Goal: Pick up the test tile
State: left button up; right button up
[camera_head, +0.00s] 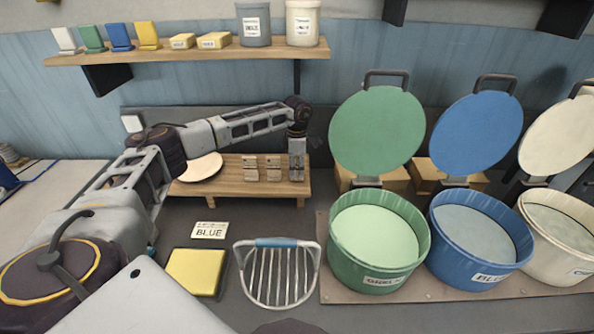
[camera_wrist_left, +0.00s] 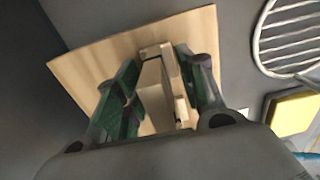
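The test tile cannot be told for certain by its looks. Small upright wooden pieces (camera_head: 251,168) stand on the low wooden stand (camera_head: 230,189) at the back. My left gripper (camera_head: 297,168) points down at the stand's right end, right of these pieces. In the left wrist view, its two green fingers (camera_wrist_left: 158,95) stand apart on either side of a pale upright piece (camera_wrist_left: 153,92) in a small wooden holder on the stand (camera_wrist_left: 80,65). The gripper looks open around that piece, and I see no firm contact. My right gripper is not in view.
A white plate (camera_head: 201,168) lies on the stand's left. In front are a yellow pad (camera_head: 195,272), a BLUE card (camera_head: 209,231) and a wire rack (camera_head: 277,272). Green (camera_head: 379,279), blue (camera_head: 480,278) and cream (camera_head: 566,266) tubs with raised lids stand right. Coloured tiles (camera_head: 120,37) stand on the wall shelf.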

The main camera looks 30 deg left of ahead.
aim_at(297, 158)
pick_arm(q)
grip_shut()
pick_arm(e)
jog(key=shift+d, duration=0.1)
pick_arm(q)
jog(key=shift+r, duration=0.15)
jog(key=shift+r+b, duration=0.5)
jog(key=shift+r, duration=0.85)
jog(key=shift+s+d+r, duration=0.1)
jog(key=shift+r, duration=0.1)
jog(key=shift+s+d, duration=0.45)
jog(key=shift+s, duration=0.25)
jog(key=s+d+b, duration=0.3)
jog(key=s+d, duration=0.5)
jog(key=s, duration=0.5)
jog(key=shift+s+d, duration=0.15)
jog(key=shift+s, duration=0.2)
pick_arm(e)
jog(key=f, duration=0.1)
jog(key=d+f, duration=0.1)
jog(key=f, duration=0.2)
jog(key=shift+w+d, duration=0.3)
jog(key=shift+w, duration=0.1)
